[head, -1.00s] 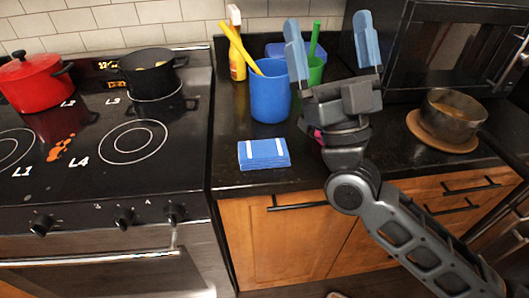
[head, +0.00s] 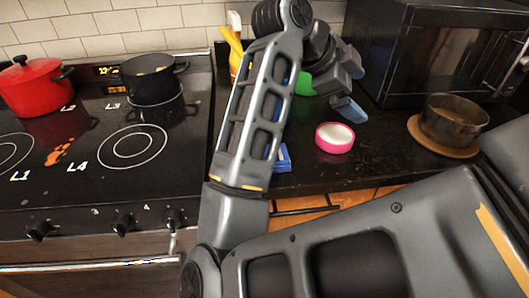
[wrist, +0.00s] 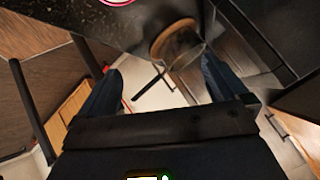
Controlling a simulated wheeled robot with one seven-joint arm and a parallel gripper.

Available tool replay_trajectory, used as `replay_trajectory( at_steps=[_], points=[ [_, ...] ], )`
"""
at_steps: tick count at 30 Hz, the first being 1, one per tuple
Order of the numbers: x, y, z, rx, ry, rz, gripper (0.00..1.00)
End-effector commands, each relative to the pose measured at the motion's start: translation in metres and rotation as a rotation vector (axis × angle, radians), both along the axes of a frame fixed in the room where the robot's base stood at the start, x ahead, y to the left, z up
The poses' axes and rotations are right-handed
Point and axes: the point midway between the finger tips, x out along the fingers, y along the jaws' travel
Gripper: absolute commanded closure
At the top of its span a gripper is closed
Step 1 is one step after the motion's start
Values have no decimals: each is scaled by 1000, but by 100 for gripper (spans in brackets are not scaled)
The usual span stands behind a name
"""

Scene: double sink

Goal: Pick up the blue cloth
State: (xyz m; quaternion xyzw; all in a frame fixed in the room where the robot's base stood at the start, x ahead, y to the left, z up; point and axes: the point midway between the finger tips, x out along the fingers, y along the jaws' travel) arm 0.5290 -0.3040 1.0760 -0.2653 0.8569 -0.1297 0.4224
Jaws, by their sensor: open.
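The blue cloth (head: 284,158) lies folded on the dark counter near its front edge. In the head view most of it is hidden behind my arm, and only its right end shows. The wrist view does not show it. My gripper (head: 353,86) is open and empty above the counter, up and to the right of the cloth and apart from it. In the wrist view both fingers of my gripper (wrist: 160,85) are spread, with nothing between them.
A pink-rimmed round thing with a white inside (head: 335,138) sits right of the cloth. A pot (head: 455,120) on a round wooden board, a microwave (head: 440,50) and the stove with a red pot (head: 33,88) stand around. My arm hides the blue cup.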

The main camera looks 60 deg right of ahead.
Motion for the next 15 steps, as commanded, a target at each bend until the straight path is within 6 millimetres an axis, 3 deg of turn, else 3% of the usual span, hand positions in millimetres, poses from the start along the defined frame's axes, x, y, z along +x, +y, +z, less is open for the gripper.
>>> replay_trajectory(
  at_steps=[3, 9, 15],
  points=[
    [42, 32, -31, 286, -146, 114, 0],
    [99, 86, -51, 619, -329, 313, 0],
    [123, 112, -55, 749, -410, 417, 0]
  ],
)
